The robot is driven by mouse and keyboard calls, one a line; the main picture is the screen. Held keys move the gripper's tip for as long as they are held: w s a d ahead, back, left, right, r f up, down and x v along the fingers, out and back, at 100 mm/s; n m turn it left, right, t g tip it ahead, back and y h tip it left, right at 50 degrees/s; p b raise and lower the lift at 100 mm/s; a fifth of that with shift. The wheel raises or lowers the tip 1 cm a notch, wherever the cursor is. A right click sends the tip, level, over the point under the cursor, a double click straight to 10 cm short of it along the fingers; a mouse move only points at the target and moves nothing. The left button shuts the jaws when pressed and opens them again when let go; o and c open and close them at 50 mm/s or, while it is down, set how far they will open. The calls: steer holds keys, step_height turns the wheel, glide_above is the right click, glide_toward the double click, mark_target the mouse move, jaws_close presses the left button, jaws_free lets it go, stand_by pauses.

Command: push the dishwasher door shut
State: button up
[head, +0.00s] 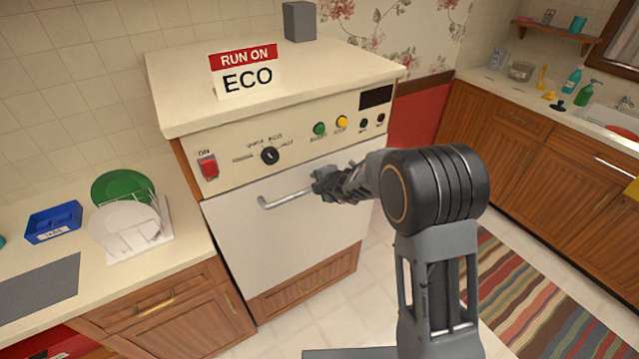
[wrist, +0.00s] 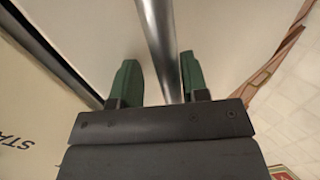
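The dishwasher door (head: 270,245) is a white panel under the cream control panel. It stands upright and looks flush or nearly flush with the body; I cannot tell whether it is fully shut. Its metal bar handle (head: 285,199) runs across the upper part. My gripper (head: 322,185) is at the right end of the handle. In the wrist view, the green fingers of my gripper (wrist: 160,85) are apart, with the handle bar (wrist: 157,40) between them. A gap shows beside the left finger. A dark strip along the door's top edge (wrist: 50,50) separates it from the control panel.
The control panel has a red switch (head: 208,167), a black knob (head: 270,156), a green button (head: 319,128) and a yellow button (head: 341,122). An ECO sign (head: 246,78) stands on top. A dish rack with plates (head: 125,222) is left. A striped rug (head: 530,300) lies right.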

steer(key=p+v, duration=0.2)
steer(key=v, duration=1.1)
steer(key=shift+s+r, duration=0.25)
steer(key=shift+s, duration=0.05)
steer(key=shift+d, duration=0.15)
steer(key=s+a+n+g+y, duration=0.1)
steer(key=s+n+g, duration=0.3)
steer(key=n, duration=1)
steer(key=s+a+n+g+y, duration=0.15)
steer(key=s+n, duration=0.35)
steer(key=n, duration=0.9)
steer(key=s+d+r+n+h, duration=0.3)
steer(key=s+d+n+h, duration=0.1)
steer(key=n, duration=0.6)
steer(key=s+d+r+n+h+b, duration=0.1)
steer(key=s+d+r+n+h, duration=0.2)
steer(key=s+d+n, duration=0.4)
steer(key=shift+s+n+t+h, duration=0.25)
steer(key=shift+n+t+h, duration=0.15)
steer(key=shift+n, duration=1.1)
